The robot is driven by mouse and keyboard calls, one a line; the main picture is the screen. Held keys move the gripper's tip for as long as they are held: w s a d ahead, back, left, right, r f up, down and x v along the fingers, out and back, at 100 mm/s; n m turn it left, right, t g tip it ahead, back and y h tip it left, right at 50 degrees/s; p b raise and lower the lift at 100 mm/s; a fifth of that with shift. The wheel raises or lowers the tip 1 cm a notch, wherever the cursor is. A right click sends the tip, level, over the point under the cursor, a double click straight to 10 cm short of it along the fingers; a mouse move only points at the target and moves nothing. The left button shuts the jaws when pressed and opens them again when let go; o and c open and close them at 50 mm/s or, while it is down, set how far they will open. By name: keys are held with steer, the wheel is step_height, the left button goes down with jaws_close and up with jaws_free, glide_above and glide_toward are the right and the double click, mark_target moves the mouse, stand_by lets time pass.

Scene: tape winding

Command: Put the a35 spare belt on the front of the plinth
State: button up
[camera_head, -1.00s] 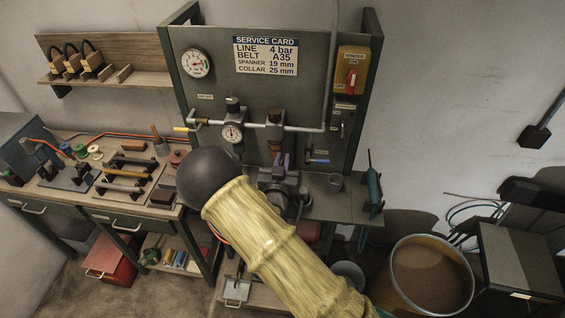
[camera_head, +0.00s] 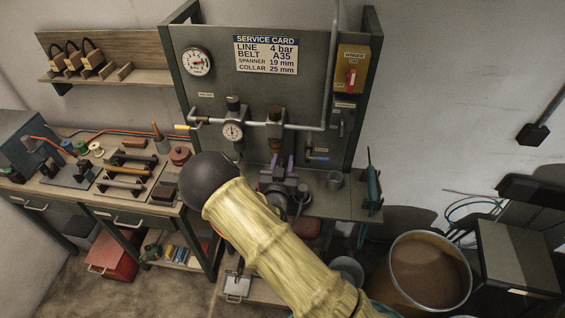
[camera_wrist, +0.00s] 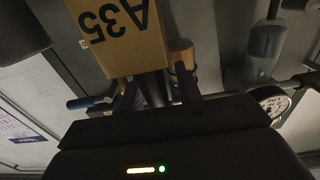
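The A35 spare belt's cardboard sleeve (camera_wrist: 118,38), printed "A35", shows large and upside down in the wrist view. My gripper (camera_wrist: 155,88) points at it with two dark fingers. The sleeve sits at the fingers and appears held between them; the contact is partly hidden. I cannot tell for sure which surface is the plinth.
Several other belts in card sleeves (camera_head: 75,60) stand on the wooden shelf (camera_head: 140,78), beside empty slots. The panel carries a service card (camera_head: 265,55), pipes and a gauge (camera_head: 233,131). A large bin (camera_head: 398,290) is at right.

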steer(key=shift+r, duration=0.15)
steer(key=shift+s, duration=0.25)
steer(key=s+a+b, duration=0.1)
steer(key=s+b, duration=0.4)
steer(key=s, duration=0.6)
steer(key=shift+s, duration=0.25)
steer(key=shift+s, duration=0.1)
